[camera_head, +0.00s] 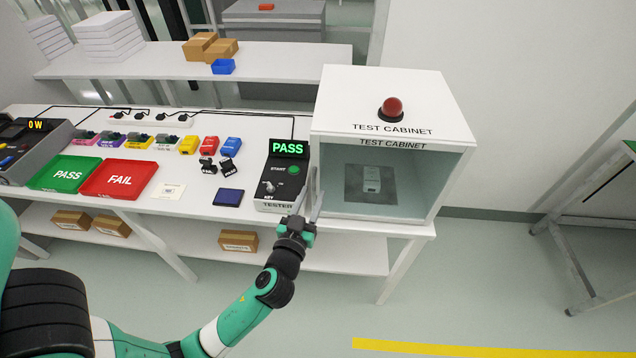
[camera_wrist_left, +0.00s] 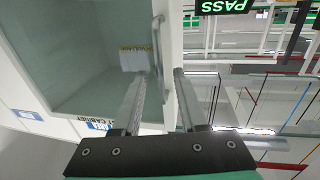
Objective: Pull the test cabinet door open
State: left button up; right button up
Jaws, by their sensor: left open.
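The white test cabinet (camera_head: 460,115) stands at the right end of the bench, a red dome lamp on its top. Its front shows a greenish inside; I cannot tell whether a clear door pane covers it. My left gripper (camera_head: 309,203) is at the cabinet's left front edge, its fingers open and pointing up. In the left wrist view the open fingers (camera_wrist_left: 158,75) lie near a thin grey upright bar (camera_wrist_left: 157,45), seemingly the door handle, by the white front edge. I cannot tell whether they touch it. My right gripper is not in view.
A tester (camera_head: 272,190) reading PASS stands close left of the gripper. A green PASS tray (camera_head: 65,173) and red FAIL tray (camera_head: 118,179) lie further left. A pale device (camera_head: 371,178) sits on a grey pad inside the cabinet. The floor in front is clear.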

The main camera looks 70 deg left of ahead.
pick_arm(q)
jog(key=shift+w+a, duration=0.35)
jog(key=shift+s+f, duration=0.1)
jog(key=shift+d, duration=0.1)
jog(key=shift+c, duration=0.8)
grip_shut()
